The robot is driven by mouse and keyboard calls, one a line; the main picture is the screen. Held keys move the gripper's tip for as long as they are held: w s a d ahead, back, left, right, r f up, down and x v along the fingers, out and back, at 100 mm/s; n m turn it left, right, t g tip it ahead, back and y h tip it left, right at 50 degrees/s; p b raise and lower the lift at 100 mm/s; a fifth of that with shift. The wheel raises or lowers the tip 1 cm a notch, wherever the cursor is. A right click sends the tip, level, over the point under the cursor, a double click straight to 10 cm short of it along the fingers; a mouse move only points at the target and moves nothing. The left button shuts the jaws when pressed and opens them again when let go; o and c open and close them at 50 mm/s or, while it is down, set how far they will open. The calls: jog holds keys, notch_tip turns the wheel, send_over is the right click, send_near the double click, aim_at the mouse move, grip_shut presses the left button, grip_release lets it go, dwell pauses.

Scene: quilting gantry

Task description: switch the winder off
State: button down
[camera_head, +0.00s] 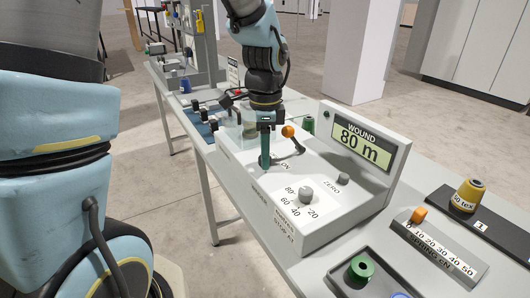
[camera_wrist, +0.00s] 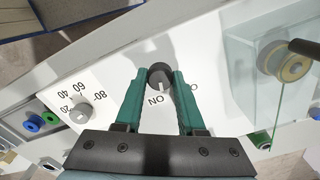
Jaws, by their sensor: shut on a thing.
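The winder (camera_head: 340,205) is a white sloped console with a raised panel that reads WOUND 80 m. Its dark round switch knob (camera_wrist: 160,76) sits between my fingertips in the wrist view, and its pale mark points down toward the word ON. A second label right of the knob is partly covered by a finger. My gripper (camera_wrist: 163,80) is shut on the knob from above; in the head view my gripper (camera_head: 265,162) hides the knob, with ON just to its right.
The console also carries a numbered dial (camera_head: 306,195), a grey ZERO button (camera_head: 343,179) and an orange-tipped lever (camera_head: 288,131) close to my gripper. A tray (camera_head: 335,280) with a green spool stands in front. A yellow cone (camera_head: 469,195) and a tension scale (camera_head: 438,248) stand at right.

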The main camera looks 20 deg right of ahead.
jog(key=n, duration=0.4)
jog(key=shift+n, duration=2.2)
jog(key=c, duration=0.5)
grip_release()
notch_tip(320, 180, up, 11)
jog(key=b, duration=0.1)
